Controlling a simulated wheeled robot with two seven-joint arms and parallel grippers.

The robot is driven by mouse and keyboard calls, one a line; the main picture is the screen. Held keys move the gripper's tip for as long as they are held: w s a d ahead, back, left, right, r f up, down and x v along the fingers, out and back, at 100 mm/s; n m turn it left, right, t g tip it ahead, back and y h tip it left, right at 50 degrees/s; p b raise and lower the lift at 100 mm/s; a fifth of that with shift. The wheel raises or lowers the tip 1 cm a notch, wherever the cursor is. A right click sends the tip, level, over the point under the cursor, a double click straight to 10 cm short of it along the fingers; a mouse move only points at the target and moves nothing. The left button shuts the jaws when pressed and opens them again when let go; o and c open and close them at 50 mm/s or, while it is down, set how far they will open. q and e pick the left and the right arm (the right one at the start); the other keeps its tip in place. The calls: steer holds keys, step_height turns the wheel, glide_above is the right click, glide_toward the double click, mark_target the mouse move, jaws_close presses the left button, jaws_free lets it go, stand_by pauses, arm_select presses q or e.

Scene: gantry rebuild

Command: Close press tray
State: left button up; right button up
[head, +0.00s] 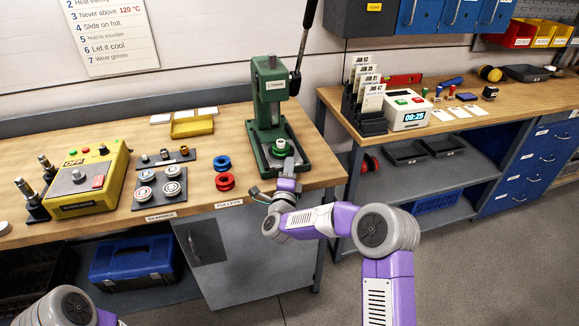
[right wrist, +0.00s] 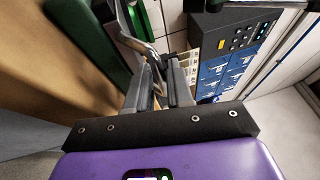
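The green press (head: 270,95) stands at the right end of the wooden bench, its dark lever raised behind it. My left gripper is out of view.
Blue and red pulleys (head: 223,181) lie left of the press, beside grey trays with parts. A yellow control box (head: 88,182) stands further left. A second bench (head: 440,122) with a white timer box (head: 407,110) stands to the right, across a gap.

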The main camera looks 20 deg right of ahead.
steer(key=v, duration=0.6)
steer(key=shift+s+p, duration=0.3)
steer(key=shift+s, duration=0.05)
steer(key=shift+a, duration=0.15)
